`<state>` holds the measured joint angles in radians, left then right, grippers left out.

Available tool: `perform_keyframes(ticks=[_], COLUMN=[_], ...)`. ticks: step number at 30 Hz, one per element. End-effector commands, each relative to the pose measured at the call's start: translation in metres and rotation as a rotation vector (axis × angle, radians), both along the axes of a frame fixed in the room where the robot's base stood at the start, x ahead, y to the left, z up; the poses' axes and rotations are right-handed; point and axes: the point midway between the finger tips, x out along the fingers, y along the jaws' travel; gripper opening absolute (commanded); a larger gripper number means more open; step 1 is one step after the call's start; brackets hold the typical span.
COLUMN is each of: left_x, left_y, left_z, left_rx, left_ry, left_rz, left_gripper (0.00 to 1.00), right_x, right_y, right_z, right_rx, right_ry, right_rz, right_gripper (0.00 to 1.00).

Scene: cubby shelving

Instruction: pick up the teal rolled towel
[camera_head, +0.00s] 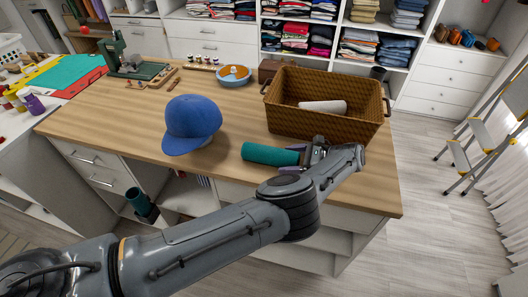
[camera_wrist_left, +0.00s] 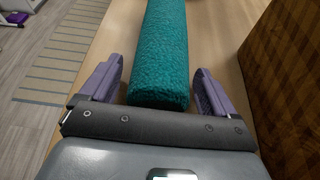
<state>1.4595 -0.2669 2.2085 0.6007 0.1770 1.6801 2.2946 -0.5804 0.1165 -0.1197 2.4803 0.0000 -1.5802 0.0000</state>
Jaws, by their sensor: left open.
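The teal rolled towel (camera_head: 268,154) lies on the wooden tabletop, in front of the wicker basket and right of the blue cap. In the left wrist view the towel (camera_wrist_left: 160,55) runs lengthwise away from me. My left gripper (camera_head: 302,154) is at the towel's right end. In the left wrist view its two purple fingers (camera_wrist_left: 157,85) stand open, one on each side of the towel's near end, with a gap visible at each side. My right gripper is not in view.
A wicker basket (camera_head: 285,122) holding a white roll (camera_head: 323,107) stands close behind my left gripper. A blue cap (camera_head: 192,122) sits left of the towel. A blue and orange bowl (camera_head: 234,76) is farther back. The table's front edge is near the towel.

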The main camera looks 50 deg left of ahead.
Motion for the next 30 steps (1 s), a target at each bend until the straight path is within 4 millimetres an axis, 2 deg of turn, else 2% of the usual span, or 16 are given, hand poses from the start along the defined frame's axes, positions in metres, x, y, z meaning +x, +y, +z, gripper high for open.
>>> perform_keyframes(ticks=[7,18,30], left_x=[-0.0001,-0.0001,0.0001], left_y=[0.0001,0.0003,0.0002], left_z=[-0.001,-0.0008,0.0033], left_rx=[0.0,0.0,0.0], left_ry=[-0.001,0.0,0.0], left_rz=[-0.002,-0.001,-0.001], left_gripper=[0.9,0.33,0.31], right_x=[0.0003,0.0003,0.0], right_y=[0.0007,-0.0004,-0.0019], right_z=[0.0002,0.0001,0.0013], right_rx=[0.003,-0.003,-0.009], right_ry=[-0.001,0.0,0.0], right_rz=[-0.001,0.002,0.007], right_gripper=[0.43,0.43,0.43])
